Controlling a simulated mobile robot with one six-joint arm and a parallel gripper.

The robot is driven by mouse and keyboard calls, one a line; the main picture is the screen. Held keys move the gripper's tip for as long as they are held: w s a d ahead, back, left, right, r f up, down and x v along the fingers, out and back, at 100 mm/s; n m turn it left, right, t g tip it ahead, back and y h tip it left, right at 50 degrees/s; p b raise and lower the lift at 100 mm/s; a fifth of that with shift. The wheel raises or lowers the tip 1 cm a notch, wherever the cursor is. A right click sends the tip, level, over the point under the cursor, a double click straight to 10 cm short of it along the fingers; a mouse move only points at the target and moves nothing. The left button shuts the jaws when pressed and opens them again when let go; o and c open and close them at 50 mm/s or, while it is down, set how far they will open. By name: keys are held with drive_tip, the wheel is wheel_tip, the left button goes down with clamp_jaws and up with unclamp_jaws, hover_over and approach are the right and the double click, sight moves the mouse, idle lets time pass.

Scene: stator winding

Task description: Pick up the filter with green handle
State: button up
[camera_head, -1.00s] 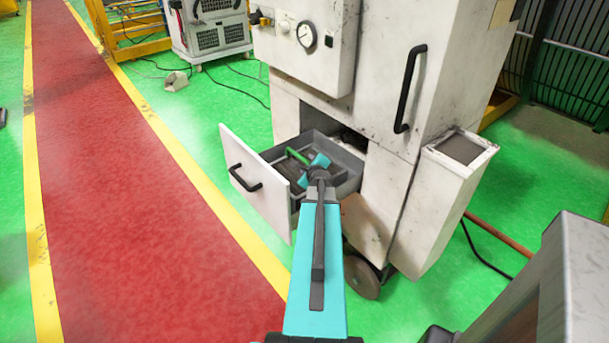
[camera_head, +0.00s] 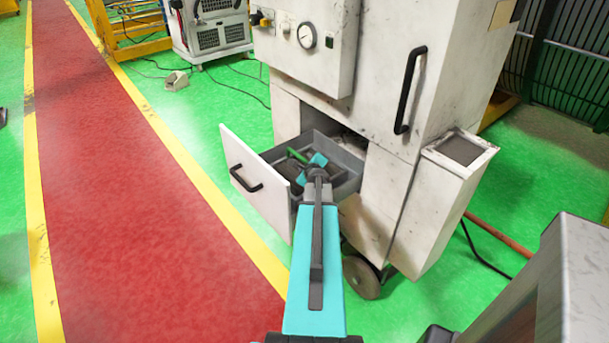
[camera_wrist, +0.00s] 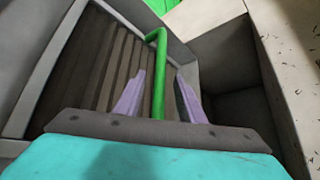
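The filter's green handle (camera_wrist: 160,75) is a bent bar that stands between my gripper's two lavender fingers in the wrist view. A dark brown ribbed surface (camera_wrist: 105,65), apparently the filter body, lies below and to its left. My gripper (camera_wrist: 159,98) is open, with gaps visible on both sides of the handle. In the head view the green handle (camera_head: 297,155) shows inside the open drawer (camera_head: 350,184), beside my teal wrist. My arm hides much of the drawer's contents and the fingertips there.
The drawer's white front (camera_head: 254,180) with a black pull stands out from the white machine (camera_head: 382,110). Grey drawer walls (camera_wrist: 28,50) rise close around my gripper. A grey box (camera_head: 570,285) is at the lower right. The red walkway (camera_head: 120,200) is clear.

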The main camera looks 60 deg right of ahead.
drive_tip(key=shift+x, duration=1.45)
drive_tip(key=shift+c, duration=0.2)
clamp_jaws()
idle(0.6)
